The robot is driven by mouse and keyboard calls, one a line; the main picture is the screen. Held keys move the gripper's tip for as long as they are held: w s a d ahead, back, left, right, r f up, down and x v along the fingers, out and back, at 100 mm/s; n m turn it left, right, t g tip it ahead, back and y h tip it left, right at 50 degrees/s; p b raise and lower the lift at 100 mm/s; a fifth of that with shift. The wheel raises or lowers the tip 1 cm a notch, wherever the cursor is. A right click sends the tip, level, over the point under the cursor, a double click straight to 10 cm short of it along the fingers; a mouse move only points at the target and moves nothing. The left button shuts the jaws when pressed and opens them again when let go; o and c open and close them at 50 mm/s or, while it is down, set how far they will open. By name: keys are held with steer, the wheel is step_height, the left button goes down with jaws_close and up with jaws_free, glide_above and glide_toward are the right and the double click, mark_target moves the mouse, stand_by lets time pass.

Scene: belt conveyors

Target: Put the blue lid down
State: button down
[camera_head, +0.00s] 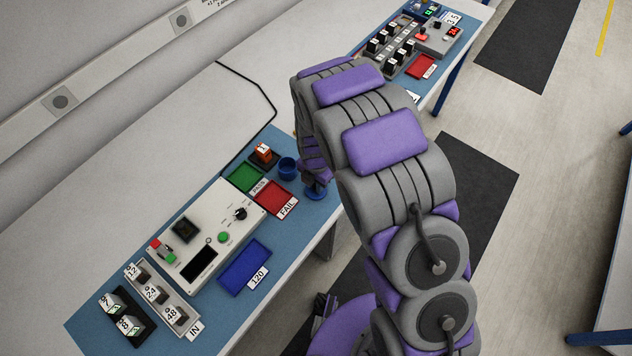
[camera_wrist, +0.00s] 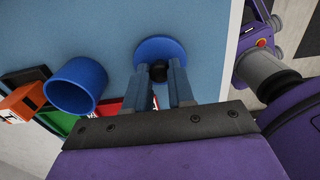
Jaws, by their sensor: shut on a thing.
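The blue lid (camera_wrist: 150,48) is a round disc with a dark knob (camera_wrist: 158,71), seen in the wrist view over the blue mat. My gripper (camera_wrist: 159,76) is shut on the knob, one finger on each side. In the head view the lid (camera_head: 318,193) shows below my gripper near the front edge of the mat, partly hidden by my arm. I cannot tell whether it touches the mat. An open blue cup (camera_wrist: 76,85) stands to the left of the lid; it also shows in the head view (camera_head: 288,169).
A red FAIL tray (camera_head: 274,198), a green PASS tray (camera_head: 244,178) and an orange block (camera_head: 264,152) on a dark base are close to the cup. A blue tray (camera_head: 245,266) and a control box (camera_head: 207,240) stand farther left. Bare blue mat (camera_wrist: 215,50) surrounds the lid.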

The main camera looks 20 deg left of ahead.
steer(key=shift+a+f, duration=0.15)
steer(key=shift+a, duration=0.05)
steer(key=c, duration=1.3)
jaws_free()
steer(key=shift+a, duration=0.25)
steer(key=shift+c, duration=0.2)
steer(key=o, duration=0.3)
steer(key=shift+a+f, duration=0.1)
steer(key=shift+a, duration=0.25)
steer(key=shift+o, duration=0.4)
steer(key=shift+d, duration=0.1)
steer(key=shift+d+r, duration=0.25)
steer(key=shift+d, duration=0.3)
step_height(320, 180, up, 12)
steer(key=p, duration=0.2)
steer(key=shift+a, duration=0.2)
